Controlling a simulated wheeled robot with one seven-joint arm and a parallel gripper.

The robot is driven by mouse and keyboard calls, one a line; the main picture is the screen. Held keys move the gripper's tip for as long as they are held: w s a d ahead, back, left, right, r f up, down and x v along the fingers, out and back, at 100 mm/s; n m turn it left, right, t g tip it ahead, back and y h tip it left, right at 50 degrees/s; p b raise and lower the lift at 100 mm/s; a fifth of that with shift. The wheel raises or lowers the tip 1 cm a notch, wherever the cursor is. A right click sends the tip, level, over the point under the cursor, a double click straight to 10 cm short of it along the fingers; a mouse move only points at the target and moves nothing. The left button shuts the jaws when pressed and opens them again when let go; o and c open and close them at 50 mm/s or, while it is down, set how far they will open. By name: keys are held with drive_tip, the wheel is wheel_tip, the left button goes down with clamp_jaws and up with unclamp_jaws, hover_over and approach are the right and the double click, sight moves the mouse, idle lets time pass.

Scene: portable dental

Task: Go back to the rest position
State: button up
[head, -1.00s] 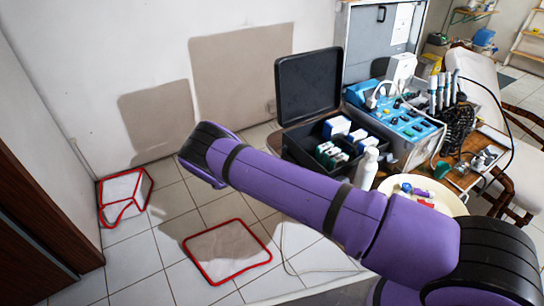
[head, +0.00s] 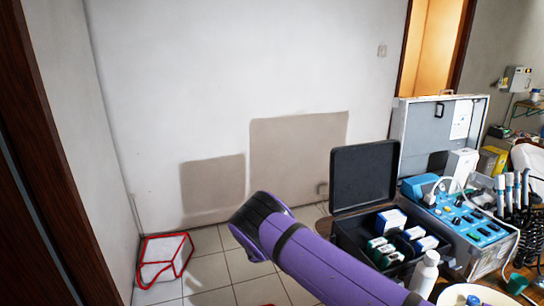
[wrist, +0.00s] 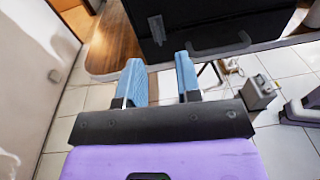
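My gripper (wrist: 158,72) shows in the wrist view with its two blue fingers spread apart. Nothing is between them. In front of the fingers are a wooden surface (wrist: 112,45) and a large black case (wrist: 215,18), and tiled floor shows below. In the head view my purple arm reaches from the bottom right up to the middle. The gripper itself cannot be made out there.
An open black case (head: 365,180) with small boxes stands at the right, next to a blue dental unit (head: 470,228) with several handpieces. A white bottle (head: 425,275) stands in front.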

drive_tip(key=s+d+r+m+g+y, duration=0.1)
drive_tip(key=d+r+m+g+y, duration=0.2)
drive_tip(key=r, duration=0.6)
drive_tip(key=s+d+r+m+g+y, duration=0.15)
drive_tip(key=d+r+m, duration=0.25)
drive_tip(key=r, duration=0.6)
drive_tip(key=s+d+r+m+y, duration=0.3)
drive_tip(key=s+d+r, duration=0.15)
drive_tip(key=r, duration=0.45)
drive_tip(key=s+d+r+m+y, duration=0.2)
drive_tip(key=s+d+r+y, duration=0.1)
drive_tip(key=s+r, duration=0.4)
drive_tip(key=s+d+r+m+t+y, duration=0.25)
drive_tip(key=s+r+m+y, duration=0.2)
drive_tip(key=s+r, duration=0.9)
drive_tip(key=s+m+t+y, duration=0.1)
drive_tip(key=s+m+t, duration=0.2)
drive_tip(key=s, duration=1.5)
drive_tip(key=shift+a+f+m+y, duration=0.15)
drive_tip(key=shift+a+m+y, duration=0.15)
drive_tip(key=shift+m, duration=0.15)
